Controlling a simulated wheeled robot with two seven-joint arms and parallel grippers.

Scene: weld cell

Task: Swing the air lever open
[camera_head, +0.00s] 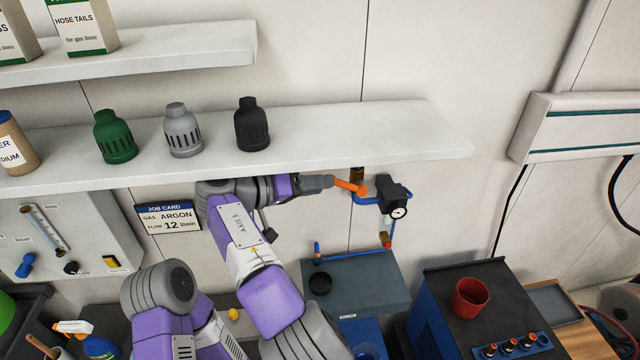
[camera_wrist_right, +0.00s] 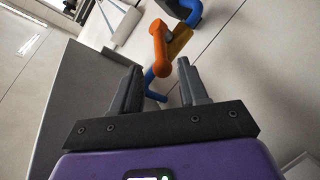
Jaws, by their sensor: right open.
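The air lever (camera_head: 351,187) is a short orange handle on the blue pipe (camera_head: 367,201) at the wall, just under the white shelf. In the head view it points left, toward my right gripper (camera_head: 331,182). In the right wrist view the orange lever (camera_wrist_right: 158,48) has its rounded end between or just ahead of the tips of my right gripper (camera_wrist_right: 160,66). The two grey fingers are apart, one on each side of it. I cannot tell whether either finger touches it. My left gripper is out of view.
A dark regulator (camera_head: 391,190) with a round gauge (camera_head: 399,212) sits right of the lever. The white shelf (camera_head: 380,130) with several torch nozzles runs close above my right gripper. A job card (camera_head: 168,218) hangs left. Below are a grey-topped box (camera_head: 365,285) and a red cup (camera_head: 470,298).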

